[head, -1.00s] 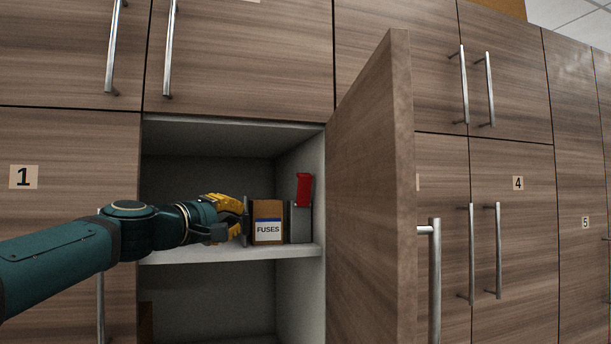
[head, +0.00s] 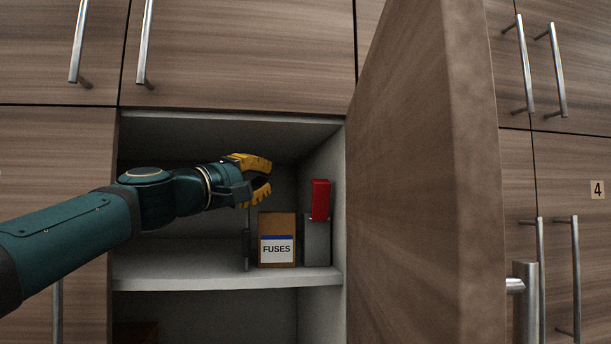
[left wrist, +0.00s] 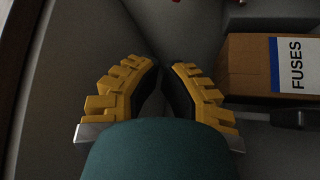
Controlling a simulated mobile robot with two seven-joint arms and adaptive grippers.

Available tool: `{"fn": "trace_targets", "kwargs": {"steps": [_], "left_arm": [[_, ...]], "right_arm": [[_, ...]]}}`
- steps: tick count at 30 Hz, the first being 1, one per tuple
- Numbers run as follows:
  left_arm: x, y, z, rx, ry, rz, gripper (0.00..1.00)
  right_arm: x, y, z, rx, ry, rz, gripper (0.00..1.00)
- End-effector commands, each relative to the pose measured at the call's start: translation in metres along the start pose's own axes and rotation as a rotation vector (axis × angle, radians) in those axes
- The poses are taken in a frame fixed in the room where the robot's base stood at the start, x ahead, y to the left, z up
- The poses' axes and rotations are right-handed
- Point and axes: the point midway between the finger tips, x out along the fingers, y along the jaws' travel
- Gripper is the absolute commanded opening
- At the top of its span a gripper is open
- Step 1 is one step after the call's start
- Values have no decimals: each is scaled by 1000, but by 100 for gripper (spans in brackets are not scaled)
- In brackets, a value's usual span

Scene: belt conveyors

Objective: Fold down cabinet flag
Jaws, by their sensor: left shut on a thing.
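The red flag (head: 320,200) stands upright on a grey box (head: 317,242) on the cabinet's shelf, at the right side. In the left wrist view only a red sliver at the top edge may be part of it. My left gripper (head: 267,180), with yellow fingers, is inside the cabinet, above and left of the fuses box and left of the flag, apart from it. In the left wrist view its fingertips (left wrist: 163,68) are close together; what is between them cannot be made out. My right gripper is not in view.
A brown fuses box (head: 277,252) stands between a thin grey upright post (head: 247,245) and the grey box. The open cabinet door (head: 420,190) stands to the right. The shelf (head: 180,270) is clear at left.

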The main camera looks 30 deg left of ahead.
Motion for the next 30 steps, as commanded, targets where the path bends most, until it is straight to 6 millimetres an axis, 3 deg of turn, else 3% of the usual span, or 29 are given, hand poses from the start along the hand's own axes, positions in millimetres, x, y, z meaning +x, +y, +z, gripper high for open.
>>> {"fn": "trace_targets", "kwargs": {"steps": [10,26,30], "left_arm": [[14,1,-1,-1,0,-1,0],[101,2,0,-1,-2,-1,0],[89,-1,13,2,1,0,0]], "right_arm": [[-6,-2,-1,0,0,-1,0],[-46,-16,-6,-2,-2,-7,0],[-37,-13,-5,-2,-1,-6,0]]}}
